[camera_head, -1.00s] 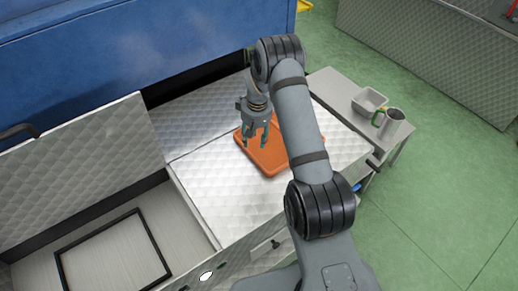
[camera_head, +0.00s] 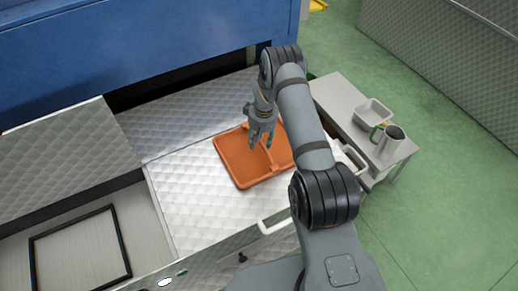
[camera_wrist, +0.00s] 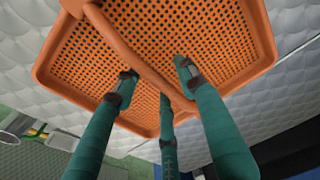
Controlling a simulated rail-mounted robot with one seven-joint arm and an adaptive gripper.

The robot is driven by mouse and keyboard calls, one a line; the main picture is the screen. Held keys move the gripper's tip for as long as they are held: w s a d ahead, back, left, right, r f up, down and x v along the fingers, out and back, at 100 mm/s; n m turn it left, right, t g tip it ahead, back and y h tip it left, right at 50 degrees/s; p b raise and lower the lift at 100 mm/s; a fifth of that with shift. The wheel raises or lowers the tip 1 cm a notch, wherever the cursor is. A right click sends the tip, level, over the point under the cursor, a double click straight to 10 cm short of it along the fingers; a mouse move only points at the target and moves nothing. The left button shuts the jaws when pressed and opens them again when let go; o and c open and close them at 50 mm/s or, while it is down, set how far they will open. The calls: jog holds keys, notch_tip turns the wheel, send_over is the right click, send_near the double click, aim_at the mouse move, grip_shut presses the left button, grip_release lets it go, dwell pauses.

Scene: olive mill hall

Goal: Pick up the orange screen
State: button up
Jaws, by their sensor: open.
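The orange screen (camera_head: 236,162) lies flat on the quilted metal worktop. It is a shallow perforated tray with a raised rim and a bar handle (camera_head: 271,160) across its middle. My gripper (camera_head: 263,142) is over the screen, beside the bar, with its fingers pointing down. In the wrist view the screen's perforated floor (camera_wrist: 98,57) fills the upper middle. My three green fingers (camera_wrist: 158,88) are spread open around the bar and hold nothing. Whether any fingertip touches the bar cannot be told. My arm hides the screen's right edge in the head view.
A side table (camera_head: 346,97) at the right carries a metal pan (camera_head: 373,111) and a metal jug (camera_head: 391,142). A blue machine (camera_head: 130,45) stands behind the worktop. An open bay with a black frame (camera_head: 80,250) is at the left. The worktop left of the screen (camera_head: 180,180) is clear.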

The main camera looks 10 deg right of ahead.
jog(key=shift+c, duration=0.5)
grip_shut()
